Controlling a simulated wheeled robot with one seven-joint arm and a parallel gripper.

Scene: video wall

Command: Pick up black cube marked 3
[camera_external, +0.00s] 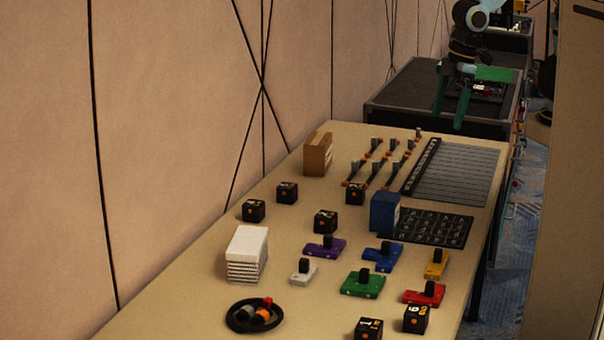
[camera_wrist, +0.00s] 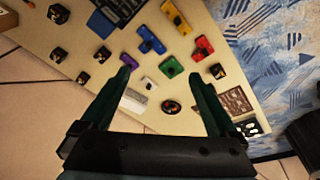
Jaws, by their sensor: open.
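Several black cubes with orange dots and pale marks stand on the beige table. In the external view, two are at the back left (camera_external: 254,210) (camera_external: 287,192), two nearer the middle (camera_external: 326,221) (camera_external: 355,194). Two more are at the front, one seemingly marked 1 (camera_external: 369,328) and one that looks like 6 (camera_external: 415,318). I cannot read a 3 on any cube. In the wrist view, cubes lie at the left (camera_wrist: 102,53) and right (camera_wrist: 217,71). My gripper (camera_external: 448,120) is open and empty, with green fingers, also in the wrist view (camera_wrist: 160,75).
Colored handled blocks, such as green (camera_external: 363,283) and purple (camera_external: 325,248), fill the middle. A white stack (camera_external: 247,253), black ring (camera_external: 253,316), blue box (camera_external: 384,212), brown box (camera_external: 318,154) and black keypad (camera_external: 433,228) stand around.

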